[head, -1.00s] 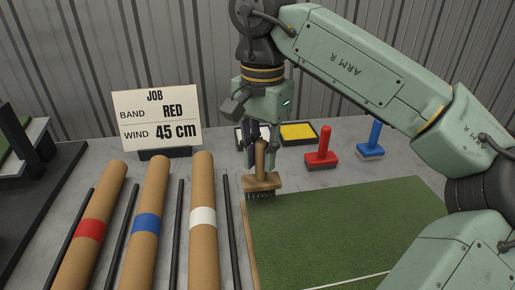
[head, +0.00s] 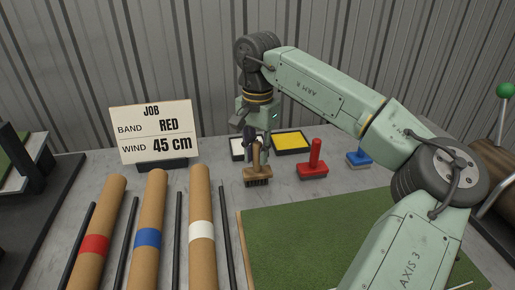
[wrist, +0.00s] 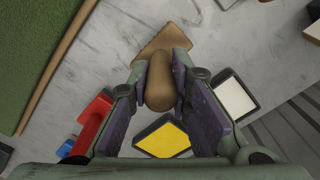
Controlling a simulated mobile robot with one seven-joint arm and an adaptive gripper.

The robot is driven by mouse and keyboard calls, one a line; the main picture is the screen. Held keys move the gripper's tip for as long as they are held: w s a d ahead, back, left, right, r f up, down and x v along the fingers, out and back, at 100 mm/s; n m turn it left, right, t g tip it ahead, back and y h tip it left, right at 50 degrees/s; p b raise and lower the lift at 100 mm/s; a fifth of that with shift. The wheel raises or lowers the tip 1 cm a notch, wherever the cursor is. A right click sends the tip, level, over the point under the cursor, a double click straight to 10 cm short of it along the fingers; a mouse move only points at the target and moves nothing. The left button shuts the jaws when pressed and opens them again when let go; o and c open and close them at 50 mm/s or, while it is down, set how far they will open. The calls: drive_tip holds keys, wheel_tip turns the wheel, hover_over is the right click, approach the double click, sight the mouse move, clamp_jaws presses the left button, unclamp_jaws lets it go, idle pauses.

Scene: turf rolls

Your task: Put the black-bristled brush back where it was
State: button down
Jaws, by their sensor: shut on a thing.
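The black-bristled brush (head: 257,174) has a tan wooden block and upright handle, with dark bristles pointing down. My gripper (head: 256,143) is shut on its handle from above. In the wrist view the handle (wrist: 166,82) sits between the two finger pads, with the wooden block beyond it. In the head view the brush is upright over the grey table, behind the turf's back edge and left of the red brush. I cannot tell whether its bristles touch the table.
A red brush (head: 313,163) and a blue brush (head: 358,157) stand to the right. A yellow pad tray (head: 291,143) and a white pad tray (head: 237,148) lie behind. Green turf (head: 310,235) covers the front. Banded cardboard tubes (head: 148,237) and a job sign (head: 152,132) are left.

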drive_tip(key=shift+f, duration=0.1)
drive_tip(key=c, duration=1.5)
unclamp_jaws()
wheel_tip(320, 180, up, 12)
drive_tip(key=shift+r+b, duration=0.15)
drive_tip(key=shift+b, duration=0.4)
